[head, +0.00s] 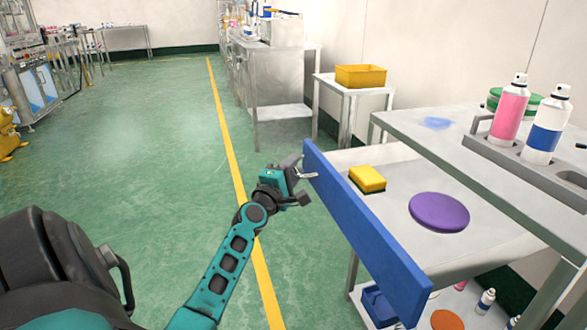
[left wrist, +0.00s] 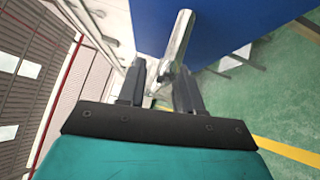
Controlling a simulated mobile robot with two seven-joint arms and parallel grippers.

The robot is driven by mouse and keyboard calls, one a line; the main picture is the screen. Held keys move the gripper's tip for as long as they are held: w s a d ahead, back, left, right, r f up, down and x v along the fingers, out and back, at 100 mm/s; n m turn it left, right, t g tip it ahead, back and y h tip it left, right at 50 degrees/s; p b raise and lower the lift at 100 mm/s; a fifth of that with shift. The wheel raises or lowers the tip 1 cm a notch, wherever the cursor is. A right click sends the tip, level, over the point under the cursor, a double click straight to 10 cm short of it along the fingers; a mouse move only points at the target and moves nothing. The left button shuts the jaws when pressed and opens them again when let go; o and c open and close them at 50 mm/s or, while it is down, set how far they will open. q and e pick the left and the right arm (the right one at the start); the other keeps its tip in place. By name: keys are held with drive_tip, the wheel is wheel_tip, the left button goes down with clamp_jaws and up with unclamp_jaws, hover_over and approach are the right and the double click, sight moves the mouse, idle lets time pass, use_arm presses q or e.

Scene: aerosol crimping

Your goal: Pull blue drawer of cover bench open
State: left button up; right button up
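The blue drawer front (head: 365,230) stands out well to the left of the cover bench (head: 440,135), so the drawer is open. A yellow sponge (head: 367,179) and a purple disc (head: 439,212) lie on the pale surface behind the front. My left gripper (head: 304,176) is at the outer face of the drawer front, near its far end. In the left wrist view, its fingers (left wrist: 160,92) close around the metal handle (left wrist: 177,45), with the blue front (left wrist: 225,30) just beyond. My right gripper is in neither view.
A pink can (head: 510,112) and a blue-and-white can (head: 547,130) stand in a grey holder on the bench top. A small table with a yellow bin (head: 361,76) stands behind. Green floor with a yellow line (head: 228,135) lies clear to the left.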

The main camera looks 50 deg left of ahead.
use_arm(q)
drive_tip(key=v, duration=1.3)
drive_tip(key=shift+b, duration=0.35)
